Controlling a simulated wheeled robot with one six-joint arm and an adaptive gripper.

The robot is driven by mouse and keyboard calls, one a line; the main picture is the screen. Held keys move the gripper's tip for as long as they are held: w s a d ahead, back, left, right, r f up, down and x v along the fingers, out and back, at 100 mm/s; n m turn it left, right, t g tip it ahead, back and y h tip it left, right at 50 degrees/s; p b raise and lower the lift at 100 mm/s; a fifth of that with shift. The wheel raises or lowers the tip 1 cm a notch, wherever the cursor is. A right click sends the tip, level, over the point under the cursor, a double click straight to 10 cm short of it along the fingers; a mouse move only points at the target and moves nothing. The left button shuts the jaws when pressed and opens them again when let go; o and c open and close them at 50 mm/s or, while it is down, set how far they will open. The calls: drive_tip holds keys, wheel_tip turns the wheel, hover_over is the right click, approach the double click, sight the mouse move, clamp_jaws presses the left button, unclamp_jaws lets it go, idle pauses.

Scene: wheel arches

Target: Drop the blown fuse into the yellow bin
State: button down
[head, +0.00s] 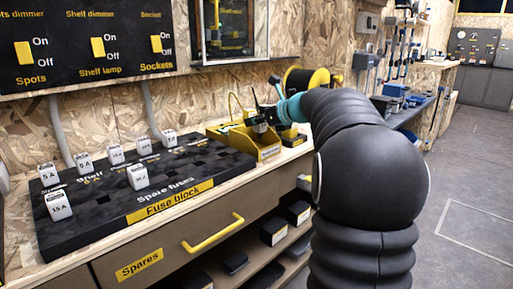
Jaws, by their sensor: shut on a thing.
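The yellow bin (238,143) stands on the counter, just past the right end of the black fuse block (100,225). My gripper (260,128), at the end of my dark arm with a teal joint, reaches in from the right and is over the bin's opening. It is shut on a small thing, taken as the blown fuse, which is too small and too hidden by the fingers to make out. I cannot tell whether the fingertips are above the bin's rim or slightly inside it.
Several white fuses, such as a 15 A one (58,205), stand upright in the block. A yellow cable reel (308,80) is behind my arm. A drawer with a yellow handle (212,234) and shelves with dark boxes are below the counter. Floor at right is clear.

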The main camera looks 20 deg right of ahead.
drive_tip(key=c, duration=0.7)
unclamp_jaws()
drive_tip(key=v, duration=1.2)
drive_tip(key=shift+r, duration=0.1)
